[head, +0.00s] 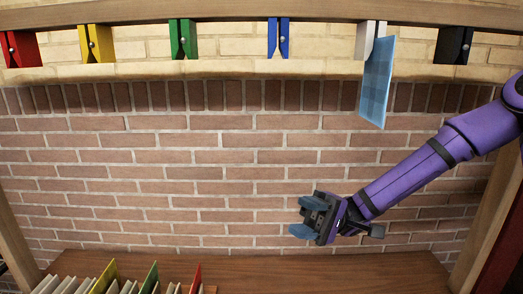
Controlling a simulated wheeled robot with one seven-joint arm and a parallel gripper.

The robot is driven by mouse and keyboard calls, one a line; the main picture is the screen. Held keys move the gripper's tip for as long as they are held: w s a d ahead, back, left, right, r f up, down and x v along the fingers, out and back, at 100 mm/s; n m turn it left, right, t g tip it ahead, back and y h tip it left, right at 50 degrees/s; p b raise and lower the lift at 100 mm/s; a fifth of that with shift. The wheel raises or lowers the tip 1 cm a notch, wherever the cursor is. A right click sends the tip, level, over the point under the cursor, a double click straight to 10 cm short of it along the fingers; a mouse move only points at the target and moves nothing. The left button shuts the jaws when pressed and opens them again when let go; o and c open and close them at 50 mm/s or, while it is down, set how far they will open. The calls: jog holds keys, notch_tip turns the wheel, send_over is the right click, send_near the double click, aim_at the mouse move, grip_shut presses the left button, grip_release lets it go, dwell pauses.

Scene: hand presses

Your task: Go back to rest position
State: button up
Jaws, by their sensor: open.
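My gripper (306,217) is in the head view, right of the middle, in front of the brick wall. Its two blue fingers are apart, with nothing between them. My purple arm reaches in from the right edge. Above and to the right of the gripper, a light blue sheet (376,85) hangs at the white clip press (368,42). The gripper is well apart from the sheet.
Red (21,49), yellow (96,43), green (183,39), blue (278,38) and black (453,46) presses hang along the wooden beam (230,11). Upright cards in a rack (120,285) stand at the lower left on a wooden table (320,272). The table's right part is clear.

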jog(key=s+d+f+m+t+h, duration=0.3)
jog(key=s+d+f+t+h, duration=0.3)
jog(key=h, duration=0.6)
jog(key=s+d+r+m+t+h, duration=0.2)
jog(key=s+d+r+t+h, duration=0.1)
jog(key=d+r+t, duration=0.4)
jog(key=s+d+r+m+t+h, duration=0.2)
jog(key=s+d+r+t, duration=0.1)
jog(key=d+r+t, duration=0.3)
jog(key=d+r, duration=0.2)
jog(key=d, duration=0.1)
jog(key=shift+d+m+t+h, duration=0.25)
jog(key=shift+m+t+h, duration=0.05)
jog(key=shift+t+h, duration=0.1)
